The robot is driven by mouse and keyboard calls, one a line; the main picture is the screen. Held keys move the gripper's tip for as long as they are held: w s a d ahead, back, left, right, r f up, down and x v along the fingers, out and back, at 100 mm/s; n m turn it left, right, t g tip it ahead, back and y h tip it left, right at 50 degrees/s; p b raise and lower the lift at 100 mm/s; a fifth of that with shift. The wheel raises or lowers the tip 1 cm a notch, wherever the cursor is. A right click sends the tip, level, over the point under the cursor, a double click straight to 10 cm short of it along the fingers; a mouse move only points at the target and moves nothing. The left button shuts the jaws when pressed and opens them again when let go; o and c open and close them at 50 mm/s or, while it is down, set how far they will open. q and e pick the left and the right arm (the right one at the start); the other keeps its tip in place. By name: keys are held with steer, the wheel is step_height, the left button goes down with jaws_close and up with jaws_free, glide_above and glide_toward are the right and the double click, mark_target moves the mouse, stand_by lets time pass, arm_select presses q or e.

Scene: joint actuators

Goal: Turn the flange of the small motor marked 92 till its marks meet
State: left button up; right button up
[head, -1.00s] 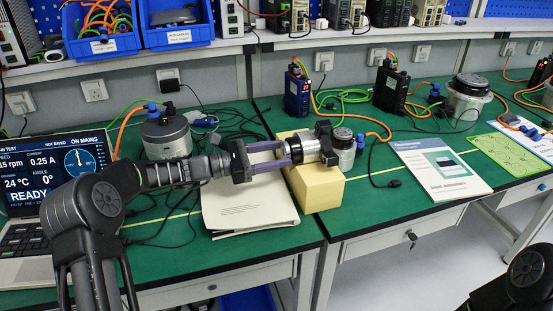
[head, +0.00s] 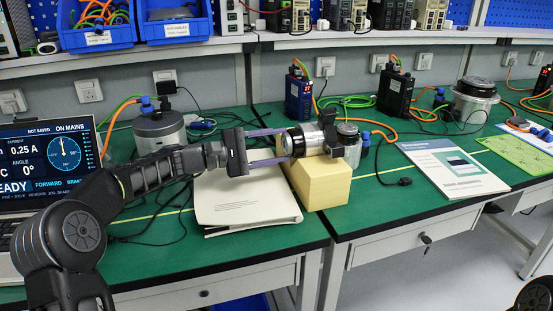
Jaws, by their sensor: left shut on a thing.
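A small silver motor (head: 313,137) lies on its side on a yellow block (head: 328,188), with a black bracket around its right part. Its dark flange end (head: 293,141) faces left, toward my left gripper. My left gripper (head: 289,149) has its two purple fingers on either side of the flange end, one above and one below, and is shut on it. The number 92 and the flange marks are too small to make out. My right gripper is not in view; only part of my right arm shows at the bottom right corner.
A white booklet (head: 240,205) lies under my left gripper. A laptop (head: 45,165) stands at the left, a larger grey motor (head: 160,133) behind my arm. A grey can-shaped motor (head: 349,148) stands right of the block. Cables and a manual (head: 455,168) lie farther right.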

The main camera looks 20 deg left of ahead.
arm_select(q)
steer(key=shift+m+b, duration=1.1)
steer(key=shift+m, duration=0.1)
steer(key=o, duration=1.4)
steer(key=shift+c, duration=0.2)
steer(key=shift+p+v, duration=0.55)
steer(key=shift+v, duration=3.35)
